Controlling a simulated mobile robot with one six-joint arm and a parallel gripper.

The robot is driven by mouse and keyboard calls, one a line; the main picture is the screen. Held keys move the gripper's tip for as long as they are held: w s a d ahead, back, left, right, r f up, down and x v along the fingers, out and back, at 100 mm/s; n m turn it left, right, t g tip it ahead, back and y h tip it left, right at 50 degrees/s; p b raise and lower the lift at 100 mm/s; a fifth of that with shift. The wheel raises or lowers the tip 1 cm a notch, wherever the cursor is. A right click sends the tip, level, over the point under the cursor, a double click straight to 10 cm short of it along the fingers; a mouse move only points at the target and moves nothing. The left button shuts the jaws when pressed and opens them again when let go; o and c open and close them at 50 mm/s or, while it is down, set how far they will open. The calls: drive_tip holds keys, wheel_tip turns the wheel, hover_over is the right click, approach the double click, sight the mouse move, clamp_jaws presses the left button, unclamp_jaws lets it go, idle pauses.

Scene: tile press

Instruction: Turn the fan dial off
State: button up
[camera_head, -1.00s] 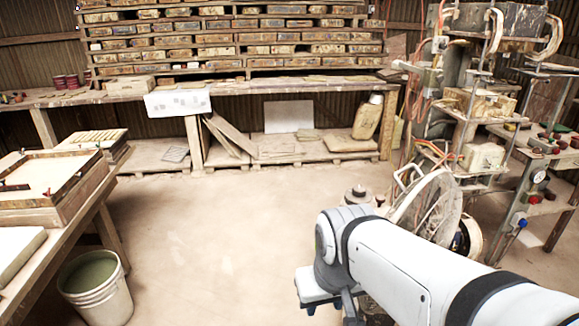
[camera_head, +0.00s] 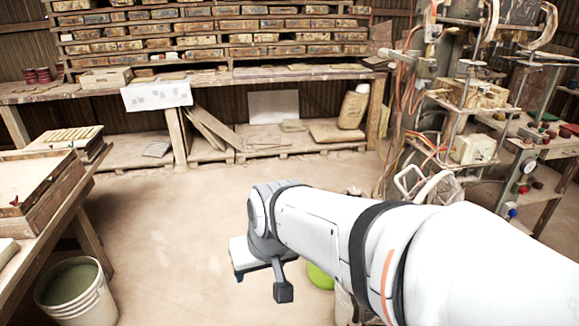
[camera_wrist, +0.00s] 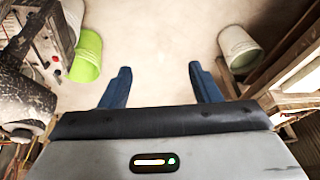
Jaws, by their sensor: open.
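My gripper (camera_wrist: 160,78) is open and empty in the wrist view, its two blue fingers apart over bare floor. In the head view my arm reaches in from the right and its wrist end is over the floor; I cannot make out the fingers there. I cannot identify the fan dial for certain. A grey panel (camera_wrist: 43,48) with small dark knobs shows at the left of the wrist view, apart from the fingers. A round gauge (camera_head: 529,165) and a blue knob (camera_head: 512,213) show on the press stand at the right of the head view.
A green bucket (camera_wrist: 88,56) lies left of the fingers. A white bucket (camera_head: 75,295) stands by the left bench (camera_head: 45,225). A long workbench (camera_head: 225,79) with stacked tile racks crosses the back. The middle floor is clear.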

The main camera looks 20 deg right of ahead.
sight(355, 190)
drive_tip(key=w+d+r+m+t+h+p, duration=0.1)
drive_tip(key=w+r+m+t, duration=0.2)
drive_tip(key=w, duration=0.8)
drive_tip(key=w+d+r+m+t+p, duration=0.2)
drive_tip(key=w+t, duration=0.1)
drive_tip(key=w, duration=0.8)
drive_tip(key=w+d+m+t+h, duration=0.1)
drive_tip(key=w+d+m+h, duration=0.35)
drive_tip(key=w+d, duration=0.2)
drive_tip(key=d+f+m+g+h+p, duration=0.35)
drive_tip(key=d+m+h, duration=0.35)
drive_tip(key=d, duration=0.5)
drive_tip(key=s+d+f+m+g+h+p, duration=0.1)
drive_tip(key=s+d+f+m+g+h, duration=0.15)
drive_tip(key=s+g, duration=0.4)
drive_tip(key=s+d+f+m+g+h, duration=0.1)
drive_tip(key=s+f+m+g+h, duration=0.15)
drive_tip(key=s+g, duration=0.35)
drive_tip(key=shift+n+h, duration=0.25)
drive_tip(key=x, duration=0.2)
drive_tip(key=p+x, duration=0.1)
drive_tip(key=x, duration=0.1)
drive_tip(key=w+r+p+x, duration=0.1)
drive_tip(key=x, duration=0.2)
drive_tip(key=shift+d, duration=0.2)
